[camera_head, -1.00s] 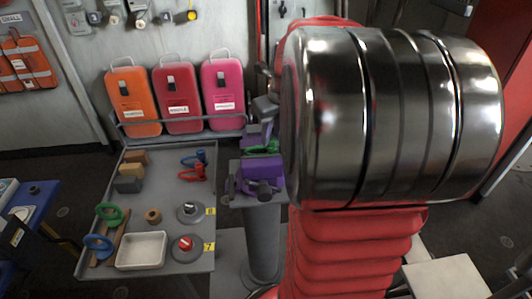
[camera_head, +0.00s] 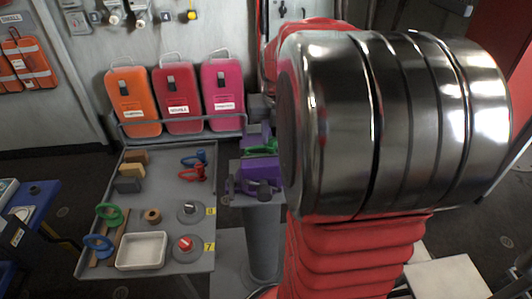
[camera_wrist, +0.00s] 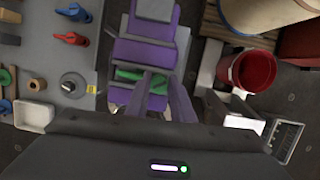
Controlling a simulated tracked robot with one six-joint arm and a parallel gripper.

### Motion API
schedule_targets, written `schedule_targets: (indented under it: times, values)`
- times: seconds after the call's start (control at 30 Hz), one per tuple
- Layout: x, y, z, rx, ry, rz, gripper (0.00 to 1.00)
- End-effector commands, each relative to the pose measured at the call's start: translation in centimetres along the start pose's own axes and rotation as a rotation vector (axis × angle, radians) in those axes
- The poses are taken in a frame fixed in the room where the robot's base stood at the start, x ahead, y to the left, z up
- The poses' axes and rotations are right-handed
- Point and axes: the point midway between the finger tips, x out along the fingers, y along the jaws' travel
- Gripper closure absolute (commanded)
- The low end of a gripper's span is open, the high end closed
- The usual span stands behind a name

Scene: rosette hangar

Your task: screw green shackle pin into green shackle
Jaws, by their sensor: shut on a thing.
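The green shackle (camera_head: 262,147) sits in the purple vise (camera_head: 258,168) on a grey pedestal, left of my arm. In the wrist view the green shackle (camera_wrist: 130,75) lies across the purple vise (camera_wrist: 145,52). My gripper (camera_wrist: 164,82) is over the vise, its fingers reaching to the shackle's right end. It is shut on a small green piece (camera_wrist: 158,87) between the fingers, which I take for the green shackle pin. The fingers hide most of it, and I cannot tell how far it is in the shackle. In the head view my arm hides the gripper.
A grey tray table (camera_head: 150,190) left of the vise carries blue and red shackles (camera_head: 193,173), green and blue rings, a white dish (camera_head: 142,250) and two round knobs. A red bucket (camera_wrist: 250,70) stands right of the vise in the wrist view.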

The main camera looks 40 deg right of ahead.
Motion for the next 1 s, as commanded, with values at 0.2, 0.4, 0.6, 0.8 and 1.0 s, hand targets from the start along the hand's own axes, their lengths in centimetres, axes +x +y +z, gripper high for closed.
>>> schedule_targets:
  times: [0.2, 0.4, 0.6, 0.8, 1.0]
  values:
    - [0.0, 0.0, 0.0, 0.006, 0.001, 0.000, 0.68]
    - [0.0, 0.0, 0.0, 0.006, 0.001, 0.000, 0.57]
    - [0.0, 0.0, 0.0, 0.006, 0.001, 0.000, 0.57]
    - [-0.9, 0.0, 0.3, 0.006, -0.002, 0.001, 0.57]
    - [-2.3, 0.0, 0.7, 0.005, -0.003, 0.001, 0.57]
